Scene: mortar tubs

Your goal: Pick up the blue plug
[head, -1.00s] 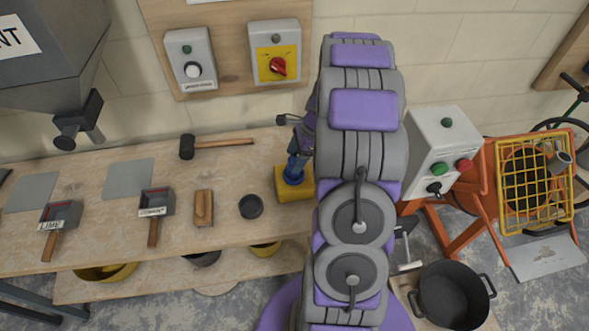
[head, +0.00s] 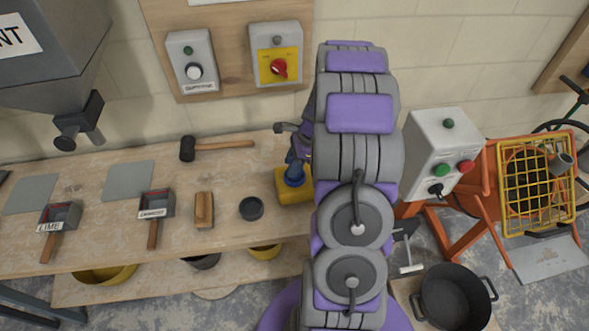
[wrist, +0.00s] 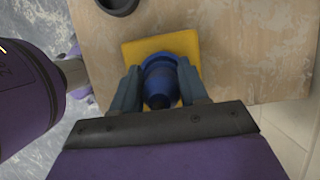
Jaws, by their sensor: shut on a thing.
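The blue plug (wrist: 160,77) stands at the yellow block (wrist: 135,50) on the wooden bench, between the two fingers of my gripper (wrist: 162,88). In the wrist view a finger lies against each side of the plug, and the gripper is shut on it. In the head view the plug (head: 295,174) shows just above the yellow block (head: 294,190), partly hidden by my gripper and arm. I cannot tell whether the plug still sits in the block or is slightly clear of it.
A dark round cup (head: 251,208), a wooden float (head: 204,209) and a mallet (head: 215,146) lie left of the block on the bench (head: 110,238). A grey control box (head: 440,150) and an orange mixer stand to the right. A black bucket (head: 455,297) is at lower right.

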